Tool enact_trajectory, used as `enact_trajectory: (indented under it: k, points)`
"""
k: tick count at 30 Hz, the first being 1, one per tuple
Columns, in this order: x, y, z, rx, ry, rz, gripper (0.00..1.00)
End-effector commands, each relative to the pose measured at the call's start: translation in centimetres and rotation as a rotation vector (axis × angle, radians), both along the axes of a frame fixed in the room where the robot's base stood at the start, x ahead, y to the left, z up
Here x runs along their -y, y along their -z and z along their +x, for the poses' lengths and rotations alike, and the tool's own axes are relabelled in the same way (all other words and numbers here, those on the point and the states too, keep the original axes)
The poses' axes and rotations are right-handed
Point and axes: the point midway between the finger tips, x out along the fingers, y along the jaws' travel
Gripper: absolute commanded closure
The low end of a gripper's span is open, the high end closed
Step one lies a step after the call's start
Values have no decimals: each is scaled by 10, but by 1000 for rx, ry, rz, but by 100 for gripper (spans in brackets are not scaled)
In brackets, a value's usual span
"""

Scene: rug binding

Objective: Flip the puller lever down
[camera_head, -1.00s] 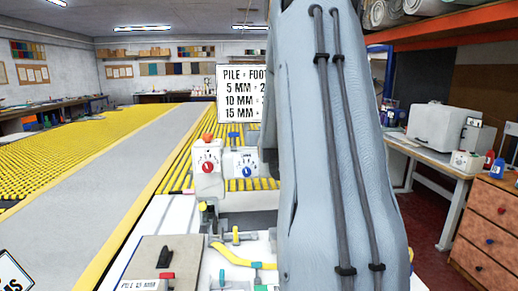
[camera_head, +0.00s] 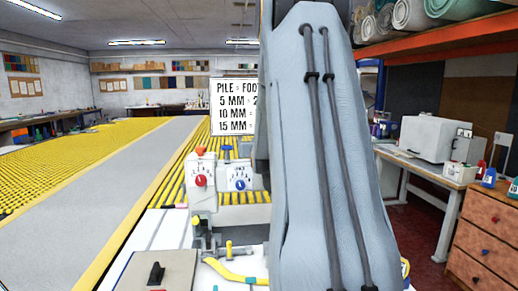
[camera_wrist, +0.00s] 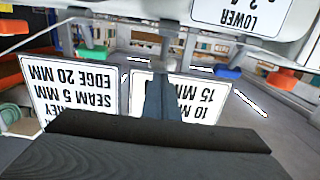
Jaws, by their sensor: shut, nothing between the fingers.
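I cannot tell for certain which part is the puller lever. In the head view a yellow curved lever (camera_head: 238,273) lies low on the white machine, left of my arm. A black toggle (camera_head: 156,273) stands on a beige plate (camera_head: 138,262) at the bottom. A red-dial unit (camera_head: 202,182) with an orange knob and a blue-dial unit (camera_head: 238,178) with a blue knob stand behind. My gripper (camera_wrist: 157,82) is shut and empty in the wrist view. Behind it hang upside-down signs and a blue knob (camera_wrist: 228,72). In the head view my arm hides the gripper.
A printed sign (camera_head: 233,106) stands behind the dials. A yellow roller table (camera_head: 70,160) with a grey strip fills the left. At the right are a workbench (camera_head: 425,165), an orange drawer unit (camera_head: 486,235) and an orange shelf holding rolls.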

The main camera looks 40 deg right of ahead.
Motion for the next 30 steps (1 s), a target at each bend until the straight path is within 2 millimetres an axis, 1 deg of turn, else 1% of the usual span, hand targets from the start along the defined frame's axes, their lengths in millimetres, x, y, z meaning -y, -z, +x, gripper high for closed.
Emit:
enact_trajectory:
  k: [6, 11, 21, 25, 30]
  points:
    - [-20, -22, -19, 1, -2, -2, 100]
    - [-32, -30, -36, 3, -2, -2, 100]
    - [-56, -55, -72, 2, -2, -1, 100]
    - [-63, -62, -81, 1, -2, -1, 100]
    - [-68, -67, -88, -1, -2, -1, 100]
